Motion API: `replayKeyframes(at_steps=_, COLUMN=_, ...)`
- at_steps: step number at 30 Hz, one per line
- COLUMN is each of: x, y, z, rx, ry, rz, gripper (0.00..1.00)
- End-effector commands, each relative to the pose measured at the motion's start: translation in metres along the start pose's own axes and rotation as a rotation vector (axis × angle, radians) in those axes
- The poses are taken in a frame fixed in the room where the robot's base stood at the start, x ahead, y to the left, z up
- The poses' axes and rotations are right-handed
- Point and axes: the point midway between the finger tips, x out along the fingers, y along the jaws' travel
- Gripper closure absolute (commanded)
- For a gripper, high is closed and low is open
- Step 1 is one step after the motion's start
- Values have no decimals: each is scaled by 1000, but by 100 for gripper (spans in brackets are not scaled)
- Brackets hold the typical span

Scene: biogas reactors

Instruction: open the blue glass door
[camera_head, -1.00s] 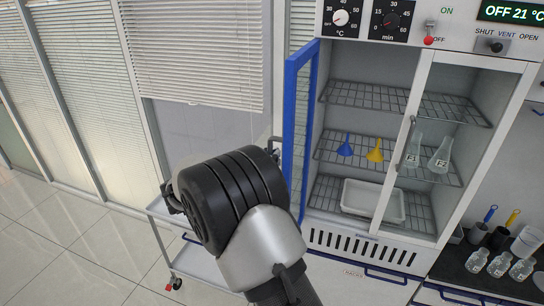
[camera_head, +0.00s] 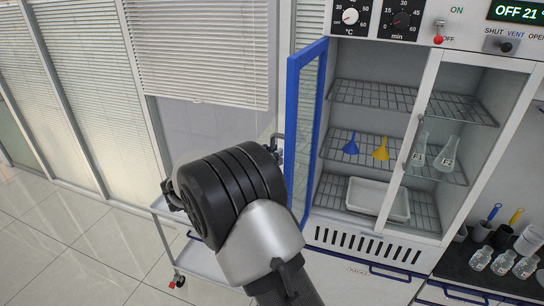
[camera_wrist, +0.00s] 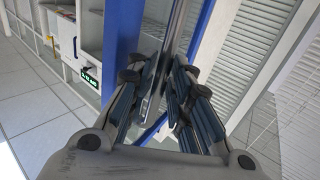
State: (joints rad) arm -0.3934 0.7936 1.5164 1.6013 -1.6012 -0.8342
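The blue-framed glass door (camera_head: 294,130) of the white cabinet stands swung well open at the cabinet's left side. Its blue frame (camera_wrist: 123,40) also shows in the wrist view. The metal door handle (camera_head: 276,148) is partly hidden behind my wrist in the head view. In the wrist view the handle (camera_wrist: 177,28) runs as a bar down between my fingers. My gripper (camera_wrist: 167,85) has its dark pads close on both sides of this bar and looks shut on it.
Inside the cabinet are wire shelves with a blue funnel (camera_head: 351,144), a yellow funnel (camera_head: 381,149), flasks (camera_head: 447,155) and a white tray (camera_head: 378,198). A second white-framed door (camera_head: 423,110) covers the right half.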

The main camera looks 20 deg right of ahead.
Motion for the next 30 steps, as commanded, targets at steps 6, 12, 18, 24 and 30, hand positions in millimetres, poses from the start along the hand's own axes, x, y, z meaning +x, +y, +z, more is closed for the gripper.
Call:
replayKeyframes(at_steps=6, x=1, y=0, z=-1, rx=2, ry=1, rz=2, gripper=81)
replayKeyframes(at_steps=12, x=-15, y=-1, z=-1, rx=3, ry=1, rz=-1, gripper=81)
replayKeyframes(at_steps=18, x=-58, y=-1, z=-1, rx=2, ry=2, rz=-4, gripper=81)
replayKeyframes(at_steps=24, x=-96, y=0, z=0, rx=1, ry=0, rz=-1, gripper=81)
replayKeyframes(at_steps=30, x=-116, y=0, z=0, rx=1, ry=1, rz=0, gripper=81)
